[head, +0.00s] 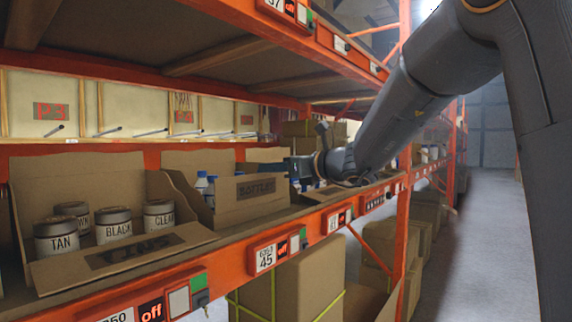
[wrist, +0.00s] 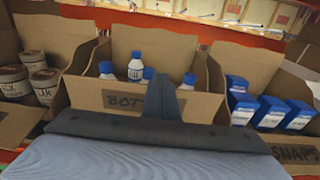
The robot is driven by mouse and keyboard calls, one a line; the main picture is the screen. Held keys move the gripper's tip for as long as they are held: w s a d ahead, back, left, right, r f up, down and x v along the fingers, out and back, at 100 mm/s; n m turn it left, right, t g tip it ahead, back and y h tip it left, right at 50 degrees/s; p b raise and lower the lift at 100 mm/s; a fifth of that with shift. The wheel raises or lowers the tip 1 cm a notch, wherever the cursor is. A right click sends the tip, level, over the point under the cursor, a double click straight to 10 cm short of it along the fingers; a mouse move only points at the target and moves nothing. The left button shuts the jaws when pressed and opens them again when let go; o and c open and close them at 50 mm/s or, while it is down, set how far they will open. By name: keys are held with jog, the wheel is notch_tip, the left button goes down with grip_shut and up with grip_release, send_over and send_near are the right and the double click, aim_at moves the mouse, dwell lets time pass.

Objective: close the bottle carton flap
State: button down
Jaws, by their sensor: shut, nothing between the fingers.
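The bottle carton stands on the shelf between two other cartons. Its front flap (head: 250,190), with a dark BOTTLES label, stands steeply up in front of the bottles; the flap also shows in the wrist view (wrist: 203,104). Bottles (head: 205,186) with blue caps and white labels stand inside; several show in the wrist view (wrist: 136,68). The carton's tall back panel (wrist: 150,35) is upright. My gripper (wrist: 160,80) is shut and empty at the middle of the flap, covering part of the label. I cannot tell whether it touches the cardboard. In the head view my gripper (head: 298,168) is right of the flap.
A tins carton (head: 120,257) with its flap tilted outward stands left of the bottle carton. A carton of blue boxes (wrist: 270,110) stands to its right. The orange shelf edge (head: 235,270) with lit labels runs along the front. The aisle floor (head: 490,230) is clear.

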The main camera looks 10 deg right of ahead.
jog(key=shift+w+a, duration=0.1)
dwell(0.3)
notch_tip(320, 180, up, 9)
jog(key=s+d+p, duration=0.2)
jog(key=p, duration=0.4)
jog(key=s+d+f+n+g+h, duration=0.1)
jog(key=s+f+n+g+h, duration=0.35)
jog(key=f, duration=0.75)
jog(key=s+d+f+n+g+h, duration=0.1)
jog(key=s+f+n+g, duration=0.1)
jog(key=s+f+n, duration=0.8)
jog(key=s+d+f+n+g+h, duration=0.1)
jog(key=s+d+f+n+h, duration=0.2)
jog(key=s+f, duration=0.35)
jog(key=s+d+f+n+g+h, duration=0.1)
jog(key=s+d+f+n, duration=0.35)
jog(key=f, duration=0.25)
jog(key=s+d+f+n+g+h, duration=0.1)
jog(key=s+d+f+n+h, duration=0.1)
jog(key=s+f+n, duration=0.35)
notch_tip(320, 180, down, 13)
jog(key=w+g+b, duration=0.1)
jog(key=b, duration=1)
